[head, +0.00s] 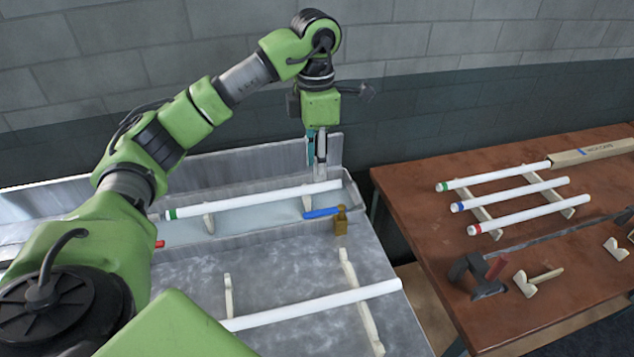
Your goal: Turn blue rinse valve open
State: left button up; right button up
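The blue valve handle (321,212) lies nearly level, pointing left from a brass valve body (341,221) on the front rim of the grey trough (240,239). My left gripper (316,172) points down above the trough, behind and above the blue handle, apparently apart from it. Its fingers show nearly edge-on, so I cannot tell whether they are open or shut. My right gripper is out of view.
A white tube with a green band (260,200) lies along the trough. A red handle (160,244) shows partly behind my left arm. Another white tube (310,305) rests on supports in front. A brown table (420,200) at right holds several tubes.

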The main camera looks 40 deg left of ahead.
pick_arm(q)
jog(key=p, duration=0.4)
send_near(316, 212)
notch_tip(316, 212, down, 7)
jog(key=shift+s+d+r, duration=0.1)
jog(key=shift+s, duration=0.05)
jog(key=shift+f, duration=0.45)
grip_shut()
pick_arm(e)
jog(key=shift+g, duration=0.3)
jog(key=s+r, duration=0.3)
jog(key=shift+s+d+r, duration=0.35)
